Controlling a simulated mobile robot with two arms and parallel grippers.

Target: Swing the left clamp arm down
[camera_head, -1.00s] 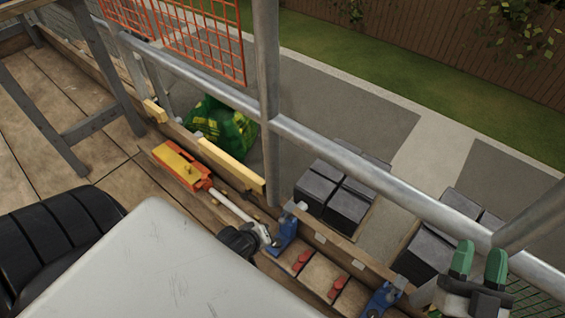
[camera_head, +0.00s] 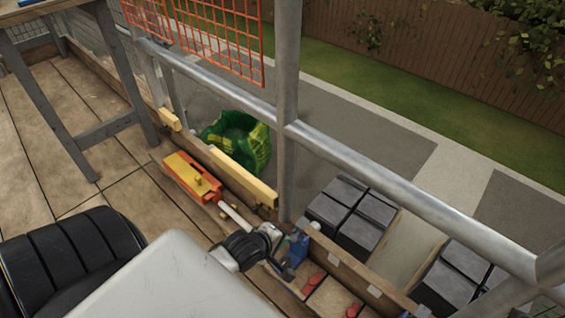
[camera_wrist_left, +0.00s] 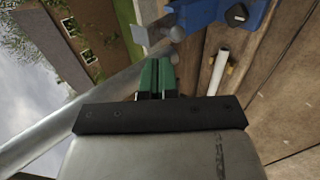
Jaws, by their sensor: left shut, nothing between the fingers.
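The left clamp (camera_head: 297,254) is blue and sits on the timber edge board at the centre bottom of the head view. In the left wrist view the blue clamp (camera_wrist_left: 203,12) is at the top, with a grey metal part (camera_wrist_left: 160,29) reaching left from it. My left gripper (camera_head: 288,238) is beside the clamp, partly hidden by its own wrist. In the left wrist view the green fingers of my left gripper (camera_wrist_left: 156,66) are shut and empty, just short of the grey part. I cannot tell whether they touch it. My right gripper is out of view.
An orange tool (camera_head: 192,178) with a pale handle lies on the planks. A steel guard rail (camera_head: 370,165) and upright post (camera_head: 286,100) stand just beyond the clamp. Dark tile stacks (camera_head: 352,213) and a green bag (camera_head: 240,140) are beyond the rail.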

